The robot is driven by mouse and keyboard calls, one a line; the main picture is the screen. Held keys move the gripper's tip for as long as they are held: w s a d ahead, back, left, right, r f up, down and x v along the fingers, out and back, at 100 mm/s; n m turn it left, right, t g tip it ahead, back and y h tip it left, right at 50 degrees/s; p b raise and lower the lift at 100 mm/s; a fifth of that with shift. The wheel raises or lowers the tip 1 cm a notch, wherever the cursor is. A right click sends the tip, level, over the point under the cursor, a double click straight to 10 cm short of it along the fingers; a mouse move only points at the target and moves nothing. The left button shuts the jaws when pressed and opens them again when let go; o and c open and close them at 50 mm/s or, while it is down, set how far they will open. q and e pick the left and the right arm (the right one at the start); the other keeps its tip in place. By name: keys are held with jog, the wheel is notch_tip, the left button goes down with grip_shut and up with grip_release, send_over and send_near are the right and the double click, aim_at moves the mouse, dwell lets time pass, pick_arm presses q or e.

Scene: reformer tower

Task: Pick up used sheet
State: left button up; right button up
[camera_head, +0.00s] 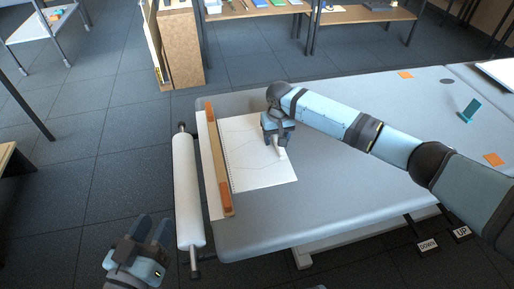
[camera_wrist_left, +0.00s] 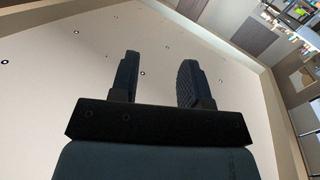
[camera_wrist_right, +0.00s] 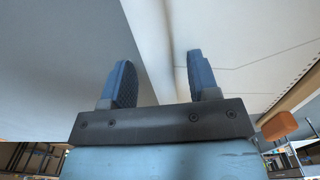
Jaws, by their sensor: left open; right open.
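The used sheet (camera_head: 255,160) is white with faint lines and a perforated left edge. It lies on the grey padded table, beside a wooden bar. My right gripper (camera_head: 280,150) is open over the sheet's right edge. In the right wrist view the lined sheet (camera_wrist_right: 245,55) fills the right side, and its pale edge shows between the open fingers (camera_wrist_right: 160,75). Whether they touch it, I cannot tell. My left gripper (camera_head: 152,230) is open and empty, left of the table and away from the sheet; its open fingers (camera_wrist_left: 155,78) face the ceiling.
The padded table (camera_head: 340,195) has clear room right of the sheet. A wooden bar with orange ends (camera_head: 219,165) runs along its left side, and a white paper roll (camera_head: 188,192) hangs beyond. Orange squares (camera_head: 405,75) and a teal stand (camera_head: 468,110) are farther right.

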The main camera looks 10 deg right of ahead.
grip_shut()
jog(key=shift+r, duration=0.1)
jog(key=shift+r, duration=0.3)
pick_arm(q)
jog(key=s+a+f+g+y+p, duration=0.2)
jog(key=a+f+g+p, duration=0.2)
jog(key=f+p, duration=0.2)
jog(key=shift+s+y+p, duration=0.3)
jog(key=shift+y+p, duration=0.1)
jog(key=shift+p, duration=0.35)
pick_arm(e)
notch_tip(320, 180, up, 20)
